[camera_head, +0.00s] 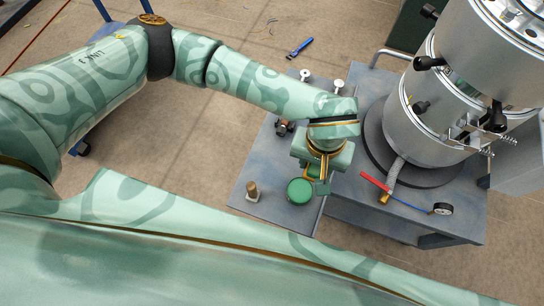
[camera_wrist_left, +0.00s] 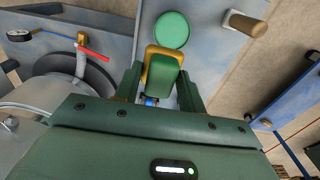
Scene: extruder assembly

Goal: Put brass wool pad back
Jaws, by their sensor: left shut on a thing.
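A brass-yellow pad with a green face, seemingly the brass wool pad (camera_wrist_left: 163,68), is between the fingers of my left gripper (camera_wrist_left: 160,85) in the left wrist view. The gripper is shut on it. In the head view my left gripper (camera_head: 322,166) is above the right part of the blue-grey bench, beside a round green disc (camera_head: 300,190). The pad (camera_head: 322,187) shows there only as a small green and yellow piece, partly hidden by the gripper. I cannot tell whether it touches the bench. My right gripper is not in view.
The blue-grey bench (camera_head: 238,197) carries a brass-topped peg (camera_head: 252,191) and white-topped knobs (camera_head: 338,85). A large metal vessel (camera_head: 425,120) stands close at right, with a red-handled valve (camera_head: 376,182) and a gauge (camera_head: 442,209). A blue tool (camera_head: 300,48) lies on the floor.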

